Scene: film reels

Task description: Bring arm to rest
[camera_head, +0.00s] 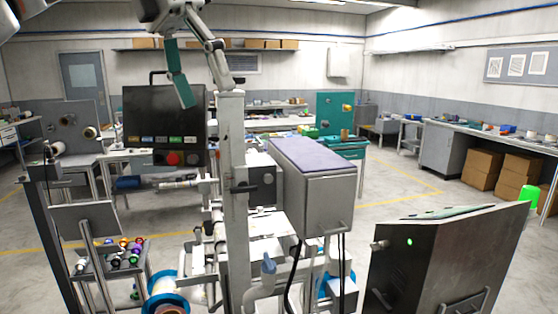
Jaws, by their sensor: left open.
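My left gripper (206,93) hangs in from the top edge, left of the middle, fingers pointing down. Its two fingers stand apart, with nothing seen between them. One finger shows a teal face; the other is grey. In the picture it overlaps the black control box (140,108) and the top of the grey upright post (234,150); I cannot tell the depth between them. My right gripper is not in view.
A grey cabinet with a purple top (313,152) stands right of the post. A dark slanted console (440,262) fills the lower right. A blue-rimmed reel (168,281) sits low at the left. Open floor (385,185) lies behind the console.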

